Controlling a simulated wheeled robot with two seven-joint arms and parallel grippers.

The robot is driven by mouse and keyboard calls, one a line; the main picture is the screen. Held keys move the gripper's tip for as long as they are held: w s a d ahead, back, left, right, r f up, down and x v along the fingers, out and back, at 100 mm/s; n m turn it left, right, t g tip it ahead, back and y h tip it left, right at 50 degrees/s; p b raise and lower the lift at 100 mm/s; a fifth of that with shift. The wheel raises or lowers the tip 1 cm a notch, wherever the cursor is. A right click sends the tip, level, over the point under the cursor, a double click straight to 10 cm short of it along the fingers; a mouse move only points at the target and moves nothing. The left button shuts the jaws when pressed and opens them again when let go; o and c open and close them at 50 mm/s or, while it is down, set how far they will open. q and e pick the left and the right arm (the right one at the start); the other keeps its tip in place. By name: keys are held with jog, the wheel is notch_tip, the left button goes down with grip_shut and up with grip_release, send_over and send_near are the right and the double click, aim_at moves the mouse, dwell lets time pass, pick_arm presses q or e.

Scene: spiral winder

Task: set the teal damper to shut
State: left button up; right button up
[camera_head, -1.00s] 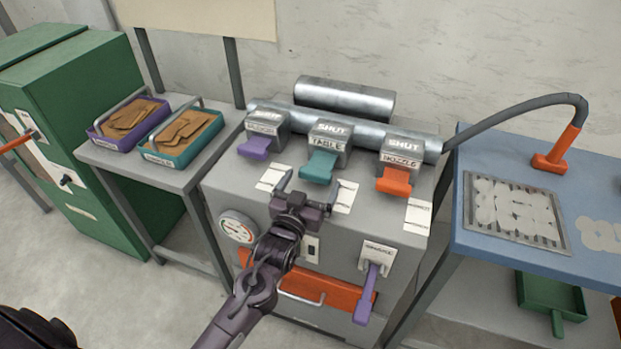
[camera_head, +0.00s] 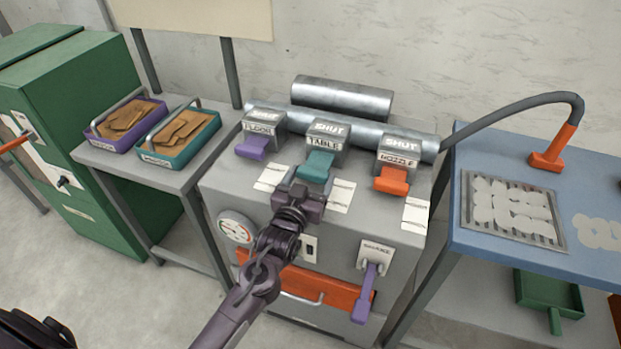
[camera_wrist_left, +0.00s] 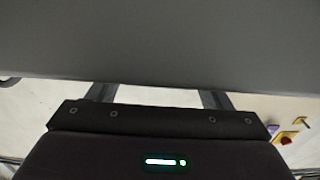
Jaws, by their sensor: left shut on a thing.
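The teal damper handle (camera_head: 317,165) sticks out forward and down from its grey block, marked SHUT on top and TABLE below, in the middle of a row of three. My left gripper (camera_head: 308,184) reaches it from the front and below, shut on the handle's front end. The fingertips are mostly hidden in the head view. In the left wrist view a plain grey surface fills the top and covers the ends of both fingers (camera_wrist_left: 158,96), so the grip itself does not show there. My right gripper is not in view.
The purple damper handle (camera_head: 252,148) is left of the teal one and the orange damper handle (camera_head: 391,180) is right. A purple lever (camera_head: 366,295) hangs on the cabinet's front beside a red drawer (camera_head: 335,290). Trays of brown pieces (camera_head: 180,140) stand left; a blue bench (camera_head: 590,195) stands right.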

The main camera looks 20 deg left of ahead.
aim_at(311, 178)
pick_arm(q)
jog(key=shift+w, duration=1.45)
jog(key=shift+r, duration=0.15)
jog(key=o, duration=1.4)
jog(key=shift+w, duration=0.1)
jog(key=shift+s+b, duration=0.4)
jog(key=shift+s, duration=3.55)
